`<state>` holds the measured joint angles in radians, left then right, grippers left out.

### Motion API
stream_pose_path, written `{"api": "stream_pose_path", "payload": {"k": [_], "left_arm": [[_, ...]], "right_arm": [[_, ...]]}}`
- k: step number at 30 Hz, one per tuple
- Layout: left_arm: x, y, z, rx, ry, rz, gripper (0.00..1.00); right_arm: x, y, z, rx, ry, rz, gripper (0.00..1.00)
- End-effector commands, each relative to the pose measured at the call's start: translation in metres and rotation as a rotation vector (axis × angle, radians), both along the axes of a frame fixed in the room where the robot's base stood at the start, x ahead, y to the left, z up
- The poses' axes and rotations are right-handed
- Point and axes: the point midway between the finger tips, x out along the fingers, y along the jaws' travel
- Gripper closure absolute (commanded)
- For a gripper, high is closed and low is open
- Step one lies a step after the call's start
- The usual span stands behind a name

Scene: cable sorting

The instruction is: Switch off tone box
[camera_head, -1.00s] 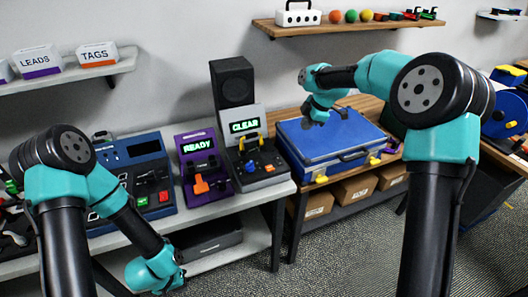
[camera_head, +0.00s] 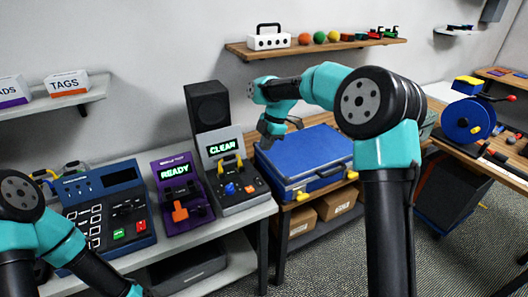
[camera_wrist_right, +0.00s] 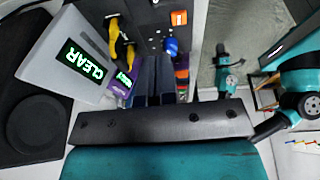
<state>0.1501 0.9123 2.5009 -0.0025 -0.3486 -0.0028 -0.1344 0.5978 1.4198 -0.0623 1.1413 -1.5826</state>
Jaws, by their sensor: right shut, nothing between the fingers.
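A grey box with a green CLEAR screen (camera_head: 222,147) stands on the bench below a black speaker (camera_head: 208,106). It has a yellow handle, a blue knob (camera_head: 230,188) and an orange button. A purple box with a green READY screen (camera_head: 174,171) and an orange lever (camera_head: 180,211) stands to its left. No label marks which is the tone box. My right gripper (camera_head: 268,140) is shut and empty, right of the CLEAR box. In the right wrist view its fingers (camera_wrist_right: 155,80) show together near the CLEAR box (camera_wrist_right: 82,62). My left gripper is outside the head view.
A blue case (camera_head: 304,158) lies on the wooden table at the right, close to my right gripper. A dark blue panel (camera_head: 105,210) with red and green buttons stands left of the purple box. A shelf (camera_head: 310,48) with small items hangs above.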

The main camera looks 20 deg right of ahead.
Motion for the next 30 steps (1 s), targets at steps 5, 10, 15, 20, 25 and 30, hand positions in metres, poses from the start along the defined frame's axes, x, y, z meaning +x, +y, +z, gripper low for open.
{"api": "stream_pose_path", "payload": {"k": [5,10,15,20,25,30], "left_arm": [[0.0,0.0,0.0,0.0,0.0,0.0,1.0],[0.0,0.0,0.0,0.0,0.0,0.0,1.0],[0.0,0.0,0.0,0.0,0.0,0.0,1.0],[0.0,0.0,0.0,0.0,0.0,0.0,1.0],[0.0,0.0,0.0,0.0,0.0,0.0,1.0],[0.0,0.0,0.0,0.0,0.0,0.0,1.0]], "right_arm": [[-0.001,0.007,-0.025,0.0,0.002,0.001,1.0],[-0.001,0.016,-0.053,-0.001,0.003,0.0,1.0],[-0.001,0.024,-0.081,-0.001,0.003,0.0,1.0],[0.001,0.026,-0.105,0.001,0.003,-0.001,1.0],[0.003,0.026,-0.12,0.0,0.0,-0.001,1.0],[0.004,0.026,-0.124,0.0,-0.002,-0.002,1.0]]}}
